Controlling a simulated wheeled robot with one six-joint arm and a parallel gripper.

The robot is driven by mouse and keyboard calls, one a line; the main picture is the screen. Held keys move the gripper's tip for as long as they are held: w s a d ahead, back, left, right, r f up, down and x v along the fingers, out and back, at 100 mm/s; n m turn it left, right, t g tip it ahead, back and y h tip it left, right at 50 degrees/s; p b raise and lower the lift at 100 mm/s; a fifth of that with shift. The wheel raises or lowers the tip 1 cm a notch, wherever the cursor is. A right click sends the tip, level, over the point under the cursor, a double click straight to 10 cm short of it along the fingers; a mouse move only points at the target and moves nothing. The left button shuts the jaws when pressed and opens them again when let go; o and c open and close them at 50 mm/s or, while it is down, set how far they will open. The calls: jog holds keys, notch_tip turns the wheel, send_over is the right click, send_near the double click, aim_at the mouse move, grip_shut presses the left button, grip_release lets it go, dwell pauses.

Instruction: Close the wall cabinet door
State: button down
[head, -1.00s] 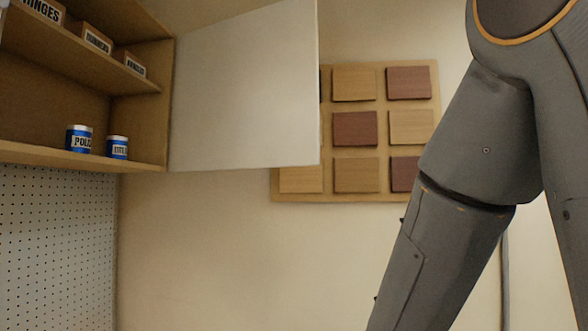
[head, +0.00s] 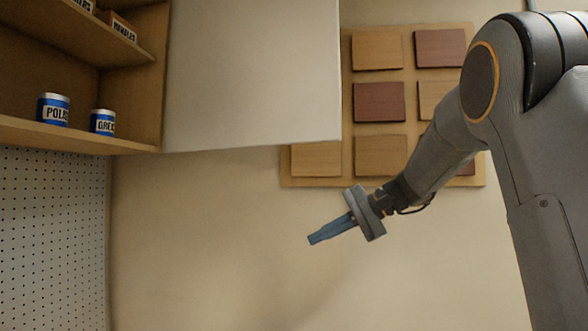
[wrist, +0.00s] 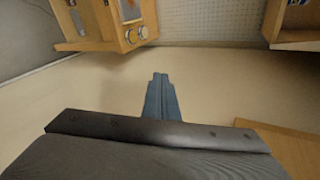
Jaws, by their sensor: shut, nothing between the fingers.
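The wall cabinet (head: 60,140) is at the upper left in the head view, with its inside exposed. Its white door (head: 250,75) stands open, swung out to the right of the cabinet. My gripper (head: 312,241) is below the door's lower right corner in the picture, apart from it, with its blue fingers together and empty, pointing left and slightly down. The fingers also show in the wrist view (wrist: 160,80), pointing away from the camera. I cannot tell for sure whether the door shows in the wrist view.
Blue-and-white cans (head: 53,109) stand on the cabinet's lower shelf, and labelled boxes (head: 118,26) on the shelf above. A pegboard (head: 50,235) is below the cabinet. A board of wood samples (head: 380,105) hangs behind the door. Bare wall lies below the door.

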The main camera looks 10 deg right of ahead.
aim_at(293, 143)
jog(key=d+r+n+t+y, duration=0.1)
jog(key=d+r+n+y, duration=0.15)
jog(key=r, duration=0.85)
jog(key=d+r+n+y, duration=0.15)
jog(key=r+y, duration=0.25)
jog(key=r, duration=0.7)
jog(key=shift+h, duration=0.25)
jog(key=shift+w+a+r+p, duration=0.15)
jog(key=shift+a+p, duration=0.85)
jog(key=shift+a, duration=1.65)
jog(key=shift+a+r+p, duration=0.1)
jog(key=shift+a+p, duration=0.9)
jog(key=shift+a, duration=1.65)
jog(key=shift+a+m, duration=0.1)
jog(key=shift+m, duration=0.2)
